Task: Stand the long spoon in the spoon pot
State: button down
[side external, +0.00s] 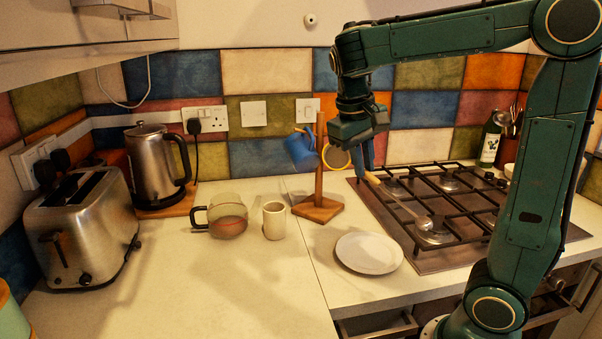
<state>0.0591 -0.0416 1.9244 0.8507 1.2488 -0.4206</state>
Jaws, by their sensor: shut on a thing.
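My gripper (368,165) is at upper centre, pointing down above the back left of the hob, shut on the long spoon (398,200). The spoon has a pale handle end at the fingers and slants down to the right, its metal bowl low over the hob. I cannot tell whether the bowl touches the hob. A dark pot (511,126) holding several utensils stands at the back right, partly hidden by a bottle. A small cream cup (274,221) stands upright on the left worktop; which of the two is the spoon pot is not clear.
A mug tree (319,190) with hanging mugs stands left of my gripper. A glass jug (228,216), kettle (158,165) and toaster (82,225) are left.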

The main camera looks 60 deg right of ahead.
jog(key=shift+w+d+f, duration=0.1)
jog(key=shift+w+d, duration=0.2)
jog(key=shift+d, duration=0.05)
jog(key=w+d+n+t, duration=0.4)
jog(key=w+t, duration=0.4)
jog(key=w, duration=0.4)
jog(key=w+a+r+n+t+y, duration=0.1)
jog(key=w+a+r+t+y, duration=0.1)
jog(key=w+a+r+t, duration=0.3)
notch_tip(320, 180, up, 3)
jog(key=w+t, duration=0.2)
jog(key=t, duration=0.1)
jog(key=shift+w+r+y, duration=0.15)
jog(key=shift+r+y, duration=0.05)
jog(key=shift+y, duration=0.2)
jog(key=shift+f, duration=0.2)
notch_tip(320, 180, down, 12)
jog(key=shift+f, duration=0.15)
dwell(1.0)
